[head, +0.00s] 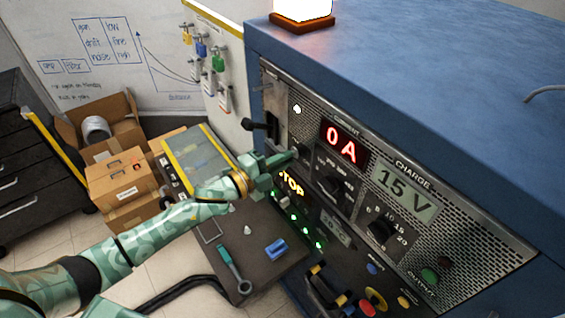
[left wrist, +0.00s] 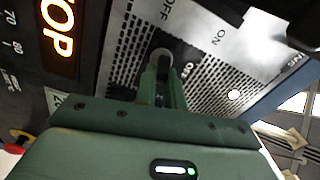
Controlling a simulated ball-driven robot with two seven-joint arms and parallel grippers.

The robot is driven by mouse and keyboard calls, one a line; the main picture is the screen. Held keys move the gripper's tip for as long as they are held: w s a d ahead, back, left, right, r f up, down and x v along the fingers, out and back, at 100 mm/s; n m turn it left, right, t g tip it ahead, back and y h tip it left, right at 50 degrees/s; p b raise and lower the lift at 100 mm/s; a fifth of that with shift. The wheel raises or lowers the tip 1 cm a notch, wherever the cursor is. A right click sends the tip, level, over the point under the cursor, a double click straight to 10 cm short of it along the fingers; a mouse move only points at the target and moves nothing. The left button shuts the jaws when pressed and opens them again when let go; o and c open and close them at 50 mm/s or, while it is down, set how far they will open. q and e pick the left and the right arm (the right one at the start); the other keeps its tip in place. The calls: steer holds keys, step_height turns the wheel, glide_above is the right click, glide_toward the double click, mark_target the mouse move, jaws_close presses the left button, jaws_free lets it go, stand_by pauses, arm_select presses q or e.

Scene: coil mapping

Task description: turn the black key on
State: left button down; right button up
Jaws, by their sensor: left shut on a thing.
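The black key (head: 302,150) sits on the perforated metal front panel of the blue cabinet, left of the red 0 A display. My left gripper (head: 288,156) reaches it from the left and is shut on it. In the left wrist view the fingers (left wrist: 160,88) close around the key (left wrist: 161,56), beside a small OFF label. The fingers cover much of the key, so I cannot tell its exact angle. My right gripper is not in view.
A black lever (head: 259,126) sticks out left of the key. Black dials (head: 330,185) and the 15 V display (head: 404,190) are to the right. A tray (head: 250,262) holds tools. Boxes (head: 120,180) stand at left.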

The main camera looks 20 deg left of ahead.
arm_select(q)
steer(key=shift+f+m+b, duration=0.15)
steer(key=shift+m+b, duration=0.25)
steer(key=shift+m, duration=0.7)
steer(key=c, duration=1.5)
jaws_free()
steer(key=shift+b+v, duration=1.45)
steer(key=shift+v, duration=6.8)
